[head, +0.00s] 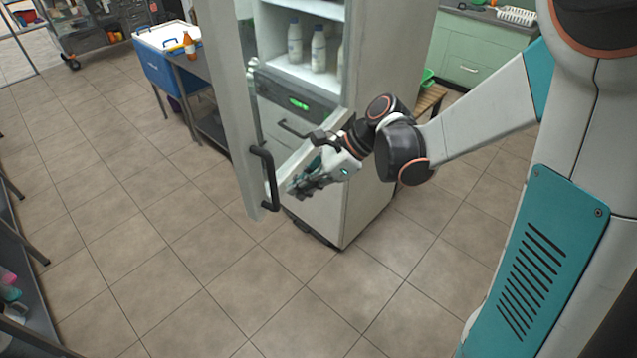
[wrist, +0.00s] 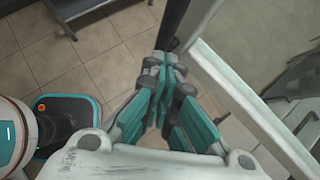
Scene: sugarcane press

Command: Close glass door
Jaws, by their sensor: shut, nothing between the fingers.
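The glass door (head: 235,110) of the tall white cabinet (head: 370,60) stands open, its light grey frame edge toward me in the head view. A black bar handle (head: 264,178) is on that edge, low down. My gripper (head: 296,188) is low in front of the cabinet, just right of the handle and close to the door's lower frame. In the wrist view my gripper (wrist: 158,62) has its teal fingers together and empty, beside a pale frame bar (wrist: 240,90). I cannot tell whether the fingers touch the frame.
White bottles (head: 318,48) stand on a shelf inside the cabinet, above a panel with a green display (head: 299,103). A table with a blue-sided box (head: 165,65) and an orange bottle (head: 189,46) is behind left. Tiled floor left and in front is clear.

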